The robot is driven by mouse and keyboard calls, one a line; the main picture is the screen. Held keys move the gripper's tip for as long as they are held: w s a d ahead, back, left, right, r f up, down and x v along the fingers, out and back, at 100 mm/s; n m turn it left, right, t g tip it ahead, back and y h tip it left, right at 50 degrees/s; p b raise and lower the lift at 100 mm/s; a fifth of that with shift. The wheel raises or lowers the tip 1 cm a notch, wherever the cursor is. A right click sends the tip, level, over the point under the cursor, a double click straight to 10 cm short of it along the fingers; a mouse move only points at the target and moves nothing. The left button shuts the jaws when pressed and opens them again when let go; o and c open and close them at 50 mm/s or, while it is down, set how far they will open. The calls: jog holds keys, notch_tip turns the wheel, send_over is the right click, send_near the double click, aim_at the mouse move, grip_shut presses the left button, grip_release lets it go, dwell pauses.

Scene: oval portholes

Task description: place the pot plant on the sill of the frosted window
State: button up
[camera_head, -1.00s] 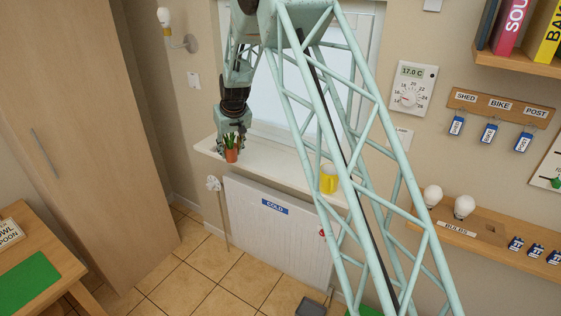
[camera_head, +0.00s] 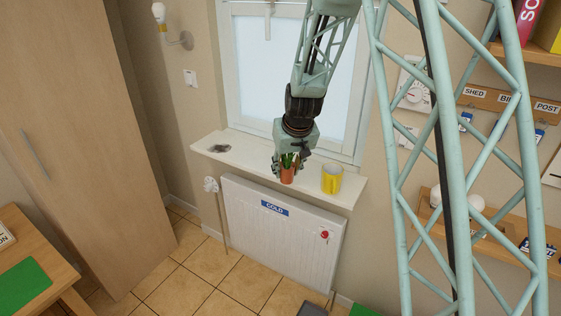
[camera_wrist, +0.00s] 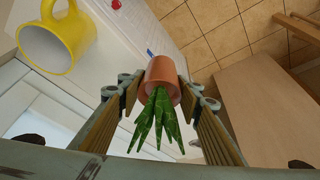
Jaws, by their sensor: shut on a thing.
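My gripper (camera_head: 289,165) is shut on the pot plant (camera_head: 288,175), a small terracotta pot with green leaves. In the wrist view the pot (camera_wrist: 163,72) sits between the fingers, its leaves toward the palm. The white sill (camera_head: 240,155) runs below the frosted window (camera_head: 257,80). In the head view the pot overlaps the sill's front edge, just left of a yellow mug; I cannot tell whether it touches the sill. The gripper hides part of the leaves.
The yellow mug (camera_head: 331,179) stands on the sill's right part and shows large in the wrist view (camera_wrist: 55,38). A dark patch (camera_head: 219,148) lies at the sill's left end. A radiator (camera_head: 280,232) labelled COLD is below. The sill between patch and pot is clear.

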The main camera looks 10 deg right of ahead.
jog(key=shift+s+d, duration=0.7)
jog(key=shift+s, duration=0.35)
jog(key=shift+w, duration=0.1)
jog(key=w, duration=0.5)
jog(key=w+f+p, duration=0.1)
jog(key=w, duration=0.9)
jog(key=shift+f+p, duration=0.2)
jog(key=shift+p, duration=0.15)
jog(key=shift+w, duration=0.45)
jog(key=shift+f, duration=1.8)
jog(key=shift+f, duration=0.2)
jog(key=o, duration=1)
